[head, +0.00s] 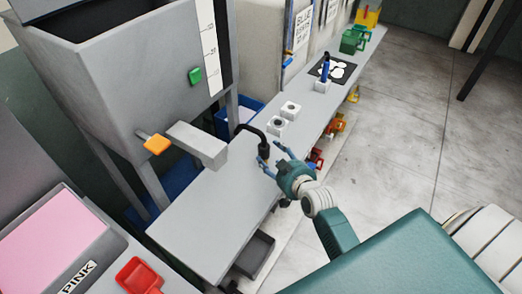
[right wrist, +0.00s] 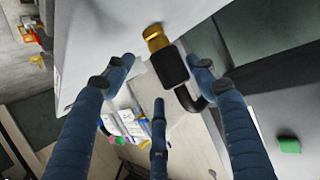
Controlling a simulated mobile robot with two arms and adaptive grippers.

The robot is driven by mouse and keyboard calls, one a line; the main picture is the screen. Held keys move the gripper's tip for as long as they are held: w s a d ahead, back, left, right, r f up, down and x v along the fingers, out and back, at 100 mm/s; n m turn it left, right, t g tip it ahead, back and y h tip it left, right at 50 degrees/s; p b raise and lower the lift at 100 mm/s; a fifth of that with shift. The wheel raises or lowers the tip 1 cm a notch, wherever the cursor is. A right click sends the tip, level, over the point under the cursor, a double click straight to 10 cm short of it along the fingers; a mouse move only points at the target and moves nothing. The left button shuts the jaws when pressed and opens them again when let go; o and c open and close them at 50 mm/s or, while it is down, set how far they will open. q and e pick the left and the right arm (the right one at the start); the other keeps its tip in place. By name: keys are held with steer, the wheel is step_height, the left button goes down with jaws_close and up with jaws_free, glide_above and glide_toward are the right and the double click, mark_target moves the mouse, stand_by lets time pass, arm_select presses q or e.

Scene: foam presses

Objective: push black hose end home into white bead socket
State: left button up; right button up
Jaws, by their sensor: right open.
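The black hose (head: 247,128) rises from behind the bench and bends over, so its end (head: 264,148) hangs down over the grey bench top. In the right wrist view the hose end is a black collar (right wrist: 170,67) with a brass tip (right wrist: 155,38). My right gripper (head: 270,156) is open beside the hose end; in the wrist view its fingers (right wrist: 161,70) stand on both sides of the collar, apart from it. Two white blocks with dark round holes, a nearer one (head: 277,126) and a farther one (head: 290,110), sit on the bench behind the hose end. My left gripper is not in view.
A grey arm with an orange tip (head: 156,144) juts out at left. The near bench top is clear.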

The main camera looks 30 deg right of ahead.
mark_target(267, 152)
steer(key=p+x, duration=0.1)
steer(key=x, duration=0.3)
steer(key=shift+w+a, duration=0.15)
steer(key=shift+w, duration=0.15)
steer(key=shift+w+f+p, duration=0.25)
steer(key=shift+w+p, duration=0.05)
steer(key=shift+s, duration=0.1)
steer(key=shift+r, duration=0.15)
steer(key=c, duration=1.3)
